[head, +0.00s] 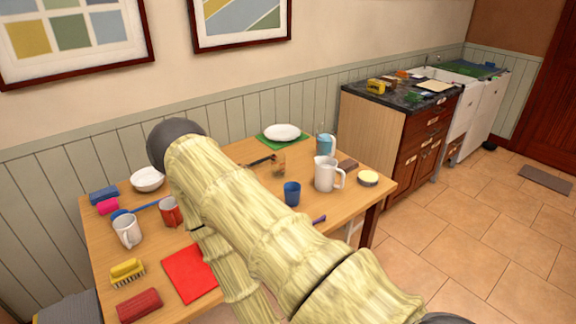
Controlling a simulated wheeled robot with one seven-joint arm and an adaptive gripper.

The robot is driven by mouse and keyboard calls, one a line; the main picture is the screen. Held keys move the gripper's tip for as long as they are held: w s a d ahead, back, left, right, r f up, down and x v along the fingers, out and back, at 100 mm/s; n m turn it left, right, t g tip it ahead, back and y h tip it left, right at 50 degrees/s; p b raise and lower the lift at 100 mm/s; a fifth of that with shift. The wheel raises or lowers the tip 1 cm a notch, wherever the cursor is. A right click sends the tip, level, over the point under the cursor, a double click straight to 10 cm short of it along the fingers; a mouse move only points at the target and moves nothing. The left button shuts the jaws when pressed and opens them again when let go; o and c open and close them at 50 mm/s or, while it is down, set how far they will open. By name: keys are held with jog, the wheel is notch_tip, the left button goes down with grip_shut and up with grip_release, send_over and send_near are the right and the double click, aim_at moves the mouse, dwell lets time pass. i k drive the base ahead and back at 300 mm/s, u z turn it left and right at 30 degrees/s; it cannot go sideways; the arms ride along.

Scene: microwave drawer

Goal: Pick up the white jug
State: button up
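The white jug (325,174) stands upright on the wooden table (345,205), near its right end, with its handle toward the right. A blue cup (292,193) stands just left of it, and a light-blue jug or kettle (326,144) is just behind it. A small round tin with a pale top (368,177) is to its right. My arm crosses the middle of the view and covers part of the table left of the white jug. My gripper does not show, so its distance from the jug cannot be told.
White and red mugs (127,231) (170,211), a red mat (190,273), a yellow brush (127,272) and a white bowl (147,179) are on the left. A white plate (283,132) lies at the back.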

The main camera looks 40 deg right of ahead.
aim_at(329, 176)
jog(key=k, duration=1.05)
jog(key=z, duration=1.55)
jog(key=i, duration=0.45)
jog(key=u, duration=0.1)
